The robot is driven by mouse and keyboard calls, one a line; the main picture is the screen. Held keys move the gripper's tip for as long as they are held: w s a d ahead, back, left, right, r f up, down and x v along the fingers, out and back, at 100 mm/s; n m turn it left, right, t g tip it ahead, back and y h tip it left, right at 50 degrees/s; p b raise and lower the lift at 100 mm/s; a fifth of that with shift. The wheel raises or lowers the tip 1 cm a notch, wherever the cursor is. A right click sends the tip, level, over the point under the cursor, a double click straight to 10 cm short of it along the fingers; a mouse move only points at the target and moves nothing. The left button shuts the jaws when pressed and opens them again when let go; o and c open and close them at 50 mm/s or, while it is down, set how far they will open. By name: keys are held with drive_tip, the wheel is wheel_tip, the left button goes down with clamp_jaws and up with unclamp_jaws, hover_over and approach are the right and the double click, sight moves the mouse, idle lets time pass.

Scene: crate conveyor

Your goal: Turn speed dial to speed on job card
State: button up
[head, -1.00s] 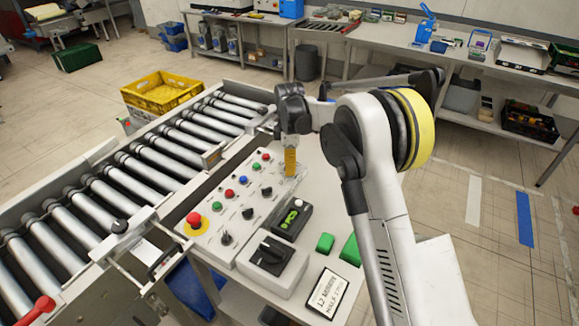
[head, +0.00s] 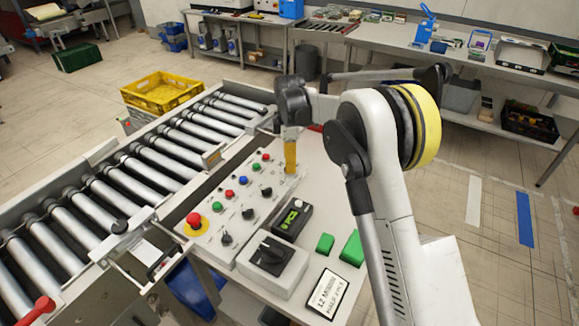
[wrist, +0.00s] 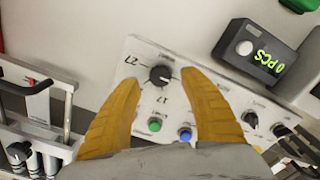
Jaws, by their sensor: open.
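The speed dial (wrist: 161,75) is a round black knob on the light control panel (wrist: 150,50). The numbers 27 and 17 show beside it; a pale mark on the knob seems to face right, but the exact setting is unclear. My gripper (wrist: 158,82) has two yellow fingers spread apart, one on each side of the dial. Contact cannot be told. In the head view my gripper (head: 290,158) is pointed down at the far end of the panel and hides the dial. The job card (head: 328,293) lies at the front of the table and seems to read 12 M/MIN; its second line is hard to read.
Several buttons and smaller knobs line the panel, with a red stop button (head: 194,219) at its near end. A counter (wrist: 265,55) reads 0 PCS. A large black switch (head: 271,252) and green blocks (head: 325,243) are nearby. The roller conveyor (head: 150,165) runs along the left.

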wheel_tip(320, 180, up, 10)
drive_tip(key=shift+f, duration=0.15)
drive_tip(key=shift+s, duration=0.1)
drive_tip(key=s+d+r+m+t+b, duration=0.1)
drive_tip(key=s+d+r+m+t, duration=0.1)
drive_tip(key=s+d+r+m, duration=0.45)
drive_tip(key=s+d+r+m+t+b, duration=0.1)
drive_tip(key=s+d+r+m+b, duration=0.15)
drive_tip(key=s, duration=0.65)
drive_tip(key=s+d+f+m+t, duration=0.1)
drive_tip(key=s+d+f+m, duration=0.1)
drive_tip(key=s, duration=0.5)
drive_tip(key=s+d+f+m+t, duration=0.1)
drive_tip(key=s+f+m, duration=0.2)
drive_tip(key=s, duration=0.4)
drive_tip(key=s+d+f+m+t+b, duration=0.1)
drive_tip(key=s+d+f+m+t, duration=0.1)
drive_tip(key=s, duration=0.5)
drive_tip(key=shift+d+f+m, duration=0.35)
drive_tip(key=shift+f+m, duration=0.45)
drive_tip(key=shift+m, duration=0.3)
